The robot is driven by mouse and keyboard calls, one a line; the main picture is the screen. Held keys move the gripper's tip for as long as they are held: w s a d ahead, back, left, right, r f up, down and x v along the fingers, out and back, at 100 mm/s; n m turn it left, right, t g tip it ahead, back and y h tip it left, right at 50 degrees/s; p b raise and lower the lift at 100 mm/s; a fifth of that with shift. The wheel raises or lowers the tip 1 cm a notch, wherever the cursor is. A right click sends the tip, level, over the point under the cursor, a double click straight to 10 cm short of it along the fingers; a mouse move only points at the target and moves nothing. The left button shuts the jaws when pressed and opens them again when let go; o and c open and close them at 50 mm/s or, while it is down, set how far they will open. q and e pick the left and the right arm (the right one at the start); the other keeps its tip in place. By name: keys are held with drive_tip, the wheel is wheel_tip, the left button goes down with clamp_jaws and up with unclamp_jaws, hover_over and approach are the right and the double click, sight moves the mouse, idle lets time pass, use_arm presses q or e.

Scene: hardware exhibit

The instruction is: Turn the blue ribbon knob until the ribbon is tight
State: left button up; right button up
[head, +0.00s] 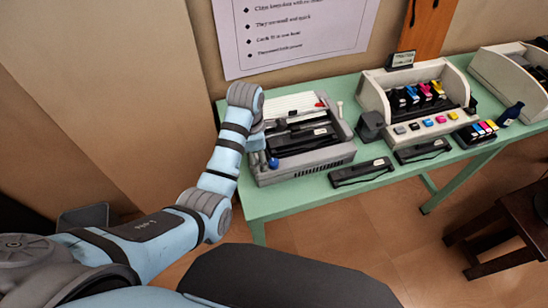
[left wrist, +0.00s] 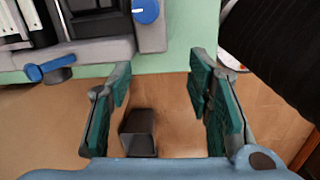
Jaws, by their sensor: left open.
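The dot-matrix printer (head: 300,145) is an open grey machine at the left end of the green table. A round blue knob (head: 273,163) shows at its front left corner. In the left wrist view a round blue knob (left wrist: 146,10) is at the top, and a blue flat piece on a grey stub (left wrist: 48,70) is at the left. I cannot tell which is the ribbon knob. The ribbon itself is not clear. My left gripper (head: 258,150) is beside the printer's left side; in its wrist view its fingers (left wrist: 160,78) are apart with nothing held, short of both blue parts. My right gripper is not in view.
The green table (head: 262,205) also holds two dark cartridges (head: 362,172) in front, and a cream printer (head: 415,95) with coloured ink tanks. Another cream machine (head: 515,75) stands at the right. A dark stool (head: 505,225) stands at the lower right. The front left table strip is bare.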

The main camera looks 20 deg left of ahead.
sight(273, 162)
use_arm(q)
drive_tip(key=w+d+r+n, duration=0.35)
drive_tip(key=r+n, duration=0.25)
drive_tip(key=r, duration=0.2)
drive_tip(key=shift+g, duration=0.5)
drive_tip(key=f, duration=0.4)
drive_tip(key=f+b, duration=0.1)
drive_tip(key=f, duration=0.4)
drive_tip(key=f+b, duration=0.1)
drive_tip(key=f, duration=0.4)
drive_tip(key=shift+w+d, duration=0.15)
drive_tip(key=shift+w, duration=0.2)
clamp_jaws()
